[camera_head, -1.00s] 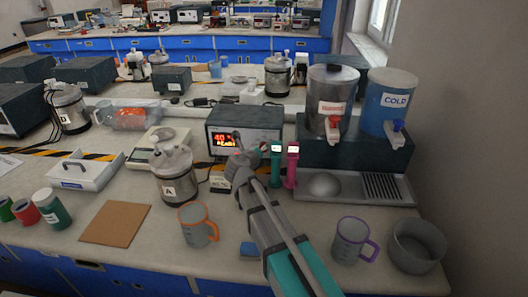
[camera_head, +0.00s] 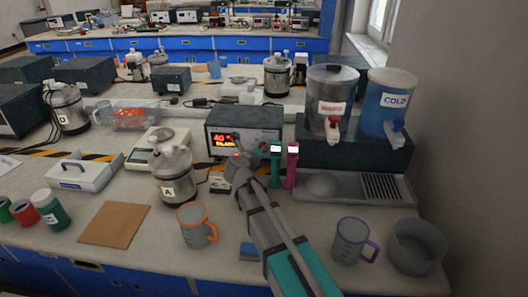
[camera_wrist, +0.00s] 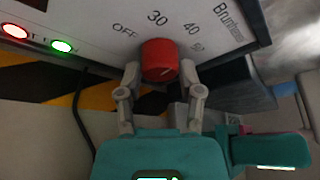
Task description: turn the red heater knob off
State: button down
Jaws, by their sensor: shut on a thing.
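The red heater knob (camera_wrist: 160,55) is on the pale front panel (camera_wrist: 90,22) of the heater, below the printed marks OFF, 30 and 40. A small light mark shows on its lower right. My gripper (camera_wrist: 160,72) has one finger on each side of the knob and is shut on it. In the head view the heater (camera_head: 262,120) is a dark box with a lit display (camera_head: 223,139) reading 40 on its top line. There my gripper (camera_head: 240,152) is against its front, and the knob is hidden.
A red lamp (camera_wrist: 15,30) and a green lamp (camera_wrist: 61,46) are lit on the panel. Flask A (camera_head: 176,178) stands left of my arm. Teal (camera_head: 275,165) and pink (camera_head: 292,165) upright holders are close on the right. An orange-handled mug (camera_head: 195,228) is nearer the front.

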jog(key=shift+a, duration=0.1)
jog(key=n+t+h+b, duration=0.1)
jog(key=n+b, duration=0.1)
jog(key=n, duration=0.1)
jog(key=shift+a+f+b, duration=0.15)
jog(key=shift+b, duration=0.25)
jog(key=shift+n+t+h+b, duration=0.4)
jog(key=shift+n+h+b, duration=0.3)
jog(key=shift+n, duration=0.6)
jog(key=shift+c, duration=1.6)
grip_release()
jog(key=shift+o, duration=0.3)
